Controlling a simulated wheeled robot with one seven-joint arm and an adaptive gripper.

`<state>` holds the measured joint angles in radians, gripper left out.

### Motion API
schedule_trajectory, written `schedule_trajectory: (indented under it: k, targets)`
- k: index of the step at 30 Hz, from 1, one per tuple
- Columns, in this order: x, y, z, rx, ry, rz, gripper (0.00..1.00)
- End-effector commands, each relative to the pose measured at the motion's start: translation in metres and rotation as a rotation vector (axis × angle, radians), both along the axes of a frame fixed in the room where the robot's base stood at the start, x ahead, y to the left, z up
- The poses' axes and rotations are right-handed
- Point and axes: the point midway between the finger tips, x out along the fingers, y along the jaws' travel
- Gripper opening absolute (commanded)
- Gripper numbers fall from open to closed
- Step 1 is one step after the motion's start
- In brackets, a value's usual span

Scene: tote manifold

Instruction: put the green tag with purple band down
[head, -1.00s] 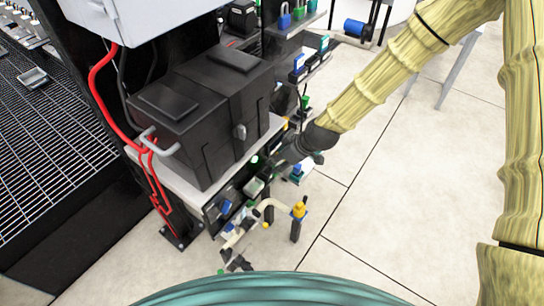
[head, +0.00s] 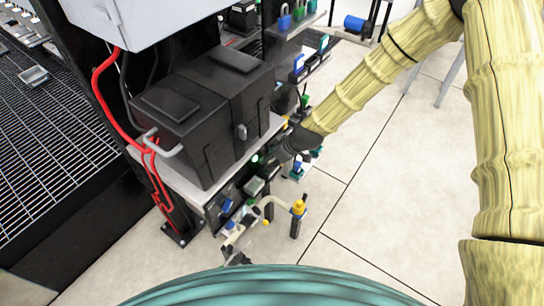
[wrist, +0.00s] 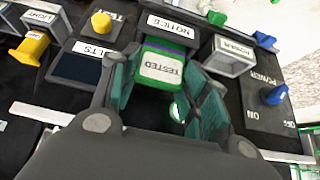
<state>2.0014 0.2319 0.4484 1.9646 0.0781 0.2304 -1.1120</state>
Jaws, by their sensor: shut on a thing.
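The green tag (wrist: 161,72) with a purple band and a white "TESTED" label shows in the wrist view, between the teal fingers of my gripper (wrist: 162,80). My gripper is shut on it. The tag's far end is at the holder labelled "NOTICE" (wrist: 171,26); I cannot tell whether it is inside the holder or just in front of it. In the head view my gripper is at the panel beside the black box, largely hidden, and the tag cannot be made out there.
A dark display (wrist: 76,66) and a yellow knob (wrist: 34,46) are at the left. In the head view, the black box (head: 205,110) stands beside my arm; open floor (head: 390,210) lies right.

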Motion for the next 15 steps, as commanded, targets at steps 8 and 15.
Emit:
schedule_trajectory:
  k: [8, 15]
  targets:
    - [0.0001, 0.0, -0.0032, 0.0, 0.0, 0.0, 0.26]
    - [0.0001, 0.0, -0.0022, 0.0, 0.0, 0.0, 0.67]
